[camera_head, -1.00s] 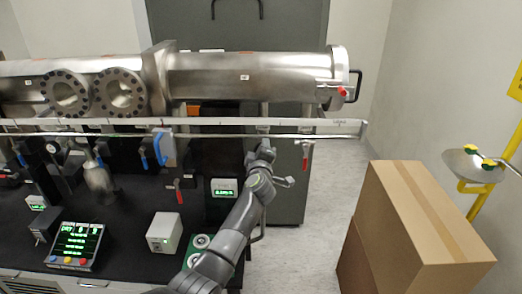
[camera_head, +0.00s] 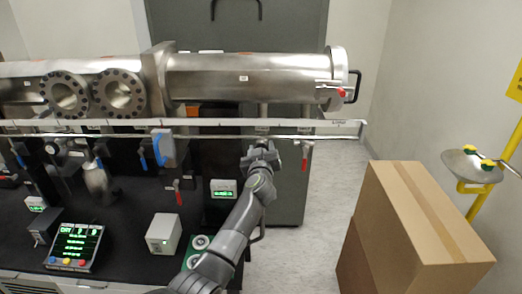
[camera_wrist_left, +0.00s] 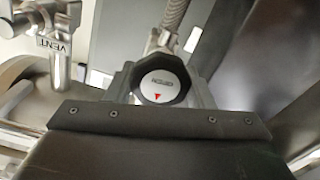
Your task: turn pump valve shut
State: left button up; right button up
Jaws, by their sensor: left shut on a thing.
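In the left wrist view, a dark faceted valve knob (camera_wrist_left: 160,84) with a pale round face sits between the jaws of my left gripper (camera_wrist_left: 158,92). The face carries a red pointer near its lower rim and small lettering too small to read. The gripper is shut on the knob. In the head view, my left gripper (camera_head: 262,154) is under the white rail, right of the bench's middle; it hides the knob there. My right gripper is in neither view.
A steel chamber (camera_head: 240,78) and a long white rail (camera_head: 220,125) span above the bench. A red-handled valve (camera_head: 305,154) hangs just right of the gripper. A VENT-labelled fitting (camera_wrist_left: 57,45) is nearby. A cardboard box (camera_head: 385,225) stands at the right.

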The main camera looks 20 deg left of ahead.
pick_arm(q)
jog(key=shift+f+m, duration=0.15)
jog(key=shift+m, duration=0.55)
jog(key=o, duration=1)
jog(key=shift+c, duration=0.2)
jog(key=shift+d, duration=0.1)
